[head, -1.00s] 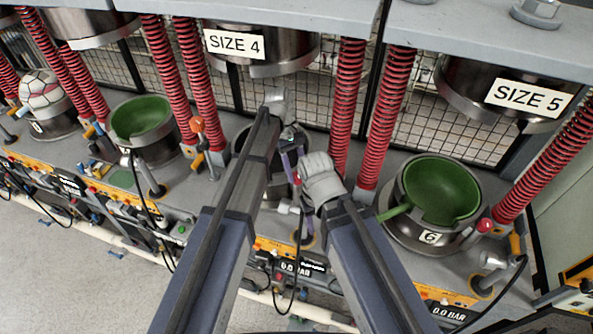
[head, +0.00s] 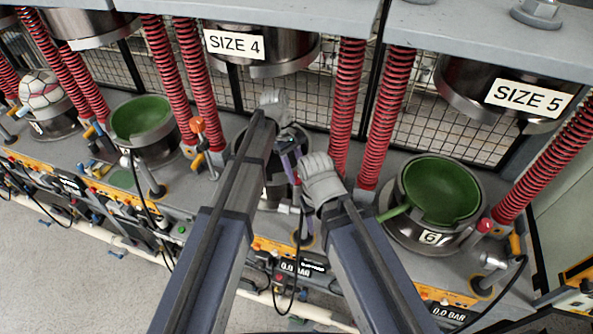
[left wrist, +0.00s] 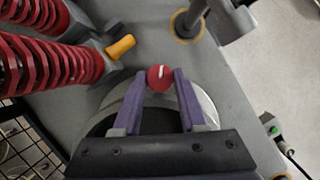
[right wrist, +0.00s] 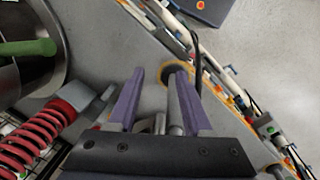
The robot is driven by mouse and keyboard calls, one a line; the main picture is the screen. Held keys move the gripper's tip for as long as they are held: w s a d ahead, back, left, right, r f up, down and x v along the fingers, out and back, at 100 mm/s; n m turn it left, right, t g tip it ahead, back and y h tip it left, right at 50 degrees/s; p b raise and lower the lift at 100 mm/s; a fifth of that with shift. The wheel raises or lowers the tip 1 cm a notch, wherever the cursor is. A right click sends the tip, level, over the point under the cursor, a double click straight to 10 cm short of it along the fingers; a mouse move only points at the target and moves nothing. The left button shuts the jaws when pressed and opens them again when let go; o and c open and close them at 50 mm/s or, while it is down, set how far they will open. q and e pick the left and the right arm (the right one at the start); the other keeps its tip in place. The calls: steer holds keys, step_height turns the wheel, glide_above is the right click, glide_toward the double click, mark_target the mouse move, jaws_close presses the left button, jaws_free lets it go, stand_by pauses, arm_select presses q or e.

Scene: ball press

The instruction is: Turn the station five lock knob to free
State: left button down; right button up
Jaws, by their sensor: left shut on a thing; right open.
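A red round knob (left wrist: 159,77) with a white line shows in the left wrist view. The line points roughly toward the picture's top. My left gripper (left wrist: 161,85) is shut on this knob, one purple finger on each side. In the head view my left gripper (head: 290,165) is at the middle station under the SIZE 4 press, and the knob is hidden. My right gripper (right wrist: 152,95) is open beside a grey rod (right wrist: 176,118); no held thing shows. In the head view my right gripper (head: 320,180) has its fingers hidden by its own wrist.
A green bowl (head: 438,184) in a cup labelled 6 stands to the right, and another green bowl (head: 140,118) to the left. Red springs (head: 348,105) flank the station. An orange-tipped lever (left wrist: 121,46) is near the knob. A black hose hangs in front.

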arm_select(q)
steer(key=n, duration=0.2)
steer(key=n+t+h, duration=0.1)
steer(key=n, duration=0.1)
steer(key=shift+s+a, duration=0.15)
steer(key=shift+s, duration=0.05)
steer(key=shift+n+t, duration=1)
steer(key=shift+n, duration=1.2)
steer(key=shift+c, duration=2.3)
jaws_free()
steer(key=shift+h, duration=0.3)
